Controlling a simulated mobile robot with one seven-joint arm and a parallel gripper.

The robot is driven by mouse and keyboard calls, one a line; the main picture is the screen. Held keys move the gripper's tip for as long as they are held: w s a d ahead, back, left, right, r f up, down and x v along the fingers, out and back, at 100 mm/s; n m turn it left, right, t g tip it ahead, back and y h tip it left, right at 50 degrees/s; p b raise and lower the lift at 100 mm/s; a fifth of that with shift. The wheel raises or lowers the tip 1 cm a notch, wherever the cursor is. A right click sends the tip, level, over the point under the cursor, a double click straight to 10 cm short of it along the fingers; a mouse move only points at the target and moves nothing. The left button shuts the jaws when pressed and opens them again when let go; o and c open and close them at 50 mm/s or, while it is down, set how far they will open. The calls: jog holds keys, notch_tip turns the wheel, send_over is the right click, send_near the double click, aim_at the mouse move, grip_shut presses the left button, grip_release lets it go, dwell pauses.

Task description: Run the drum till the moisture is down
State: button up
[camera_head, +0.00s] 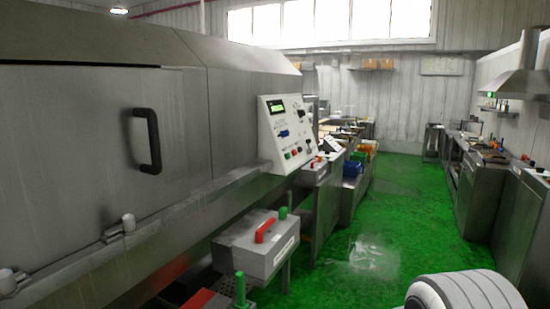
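A large steel drum machine (70,150) fills the left side, with a closed door panel and a black handle (148,140). A white control panel (288,132) is mounted at its right end. The panel has a small lit green display (277,107), a blue control (284,133) and red and green buttons (292,153). The display text is too small to read. A rounded white-and-grey part (466,292) at the bottom right looks like part of my own body. My gripper is not in view.
A grey box (252,248) with a red handle (265,230) and green knob juts out below the panel. The green floor (400,215) is open down the middle, with a wet-looking patch (372,258). Steel counters (490,190) line the right. Coloured bins (352,167) stand farther back.

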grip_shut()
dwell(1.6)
